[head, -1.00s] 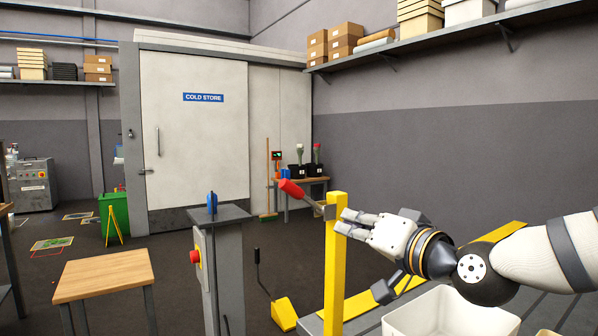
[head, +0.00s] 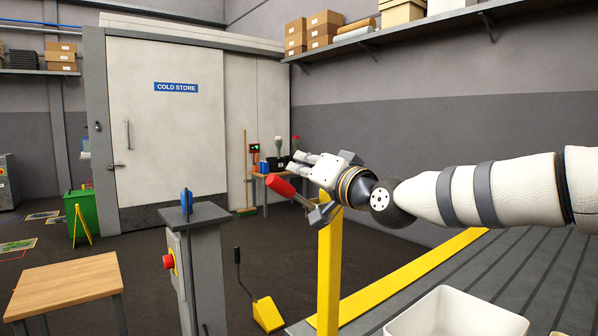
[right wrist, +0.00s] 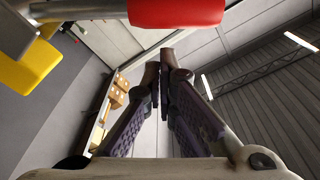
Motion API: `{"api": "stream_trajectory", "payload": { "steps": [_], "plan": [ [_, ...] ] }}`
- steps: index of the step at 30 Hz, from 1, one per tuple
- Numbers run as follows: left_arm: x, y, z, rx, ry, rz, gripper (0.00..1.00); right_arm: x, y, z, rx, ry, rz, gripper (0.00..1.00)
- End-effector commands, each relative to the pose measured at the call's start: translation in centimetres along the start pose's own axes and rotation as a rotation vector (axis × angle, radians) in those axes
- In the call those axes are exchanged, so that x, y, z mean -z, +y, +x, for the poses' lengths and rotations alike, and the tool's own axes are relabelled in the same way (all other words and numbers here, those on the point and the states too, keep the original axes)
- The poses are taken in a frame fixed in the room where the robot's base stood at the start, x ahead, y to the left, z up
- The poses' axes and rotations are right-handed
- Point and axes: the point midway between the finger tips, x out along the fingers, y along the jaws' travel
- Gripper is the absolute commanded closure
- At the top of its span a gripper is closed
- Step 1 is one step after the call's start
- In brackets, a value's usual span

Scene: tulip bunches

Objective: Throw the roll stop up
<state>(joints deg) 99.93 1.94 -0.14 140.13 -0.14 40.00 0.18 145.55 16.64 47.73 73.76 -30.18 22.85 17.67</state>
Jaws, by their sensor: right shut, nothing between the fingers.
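The roll stop appears as a lever with a red grip (head: 282,187) on top of a yellow post (head: 328,270) in the head view. The lever slants up and to the left from the post. My right gripper (head: 295,161) is above the lever, its fingers pointing left, shut and empty. In the right wrist view the red grip (right wrist: 175,11) lies across the top edge, apart from the fingertips (right wrist: 163,62). The yellow post top (right wrist: 25,58) shows at upper left there. My left gripper is out of view.
A grey pedestal (head: 197,215) with a red button and a blue-handled switch stands left of the post. A black lever on a yellow base (head: 266,313) is on the floor. A white bin (head: 450,312) sits on the slatted deck at lower right. A wooden table (head: 65,284) is at lower left.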

Motion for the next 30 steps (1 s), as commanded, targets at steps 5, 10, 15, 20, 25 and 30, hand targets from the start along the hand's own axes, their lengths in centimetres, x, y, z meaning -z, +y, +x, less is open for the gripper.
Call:
{"api": "stream_trajectory", "payload": {
  "steps": [5,10,15,20,25,30],
  "plan": [
    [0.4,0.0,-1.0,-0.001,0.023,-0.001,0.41,-0.8,-0.7,-0.7,0.007,0.012,-0.004,1.00],
    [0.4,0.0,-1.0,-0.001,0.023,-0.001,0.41,-1.3,-0.5,-0.8,0.004,0.012,-0.004,1.00],
    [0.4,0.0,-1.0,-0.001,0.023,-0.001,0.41,-1.3,-0.4,-0.8,0.004,0.011,-0.003,1.00],
    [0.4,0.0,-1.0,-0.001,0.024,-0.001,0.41,-1.4,-0.5,-0.8,0.006,0.011,-0.014,1.00],
    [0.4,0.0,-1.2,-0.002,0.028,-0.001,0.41,-1.9,-0.7,-0.9,0.012,0.011,-0.054,1.00],
    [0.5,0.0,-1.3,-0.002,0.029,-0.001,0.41,-2.2,-0.8,-0.9,0.015,0.008,-0.079,1.00]
  ]
}}
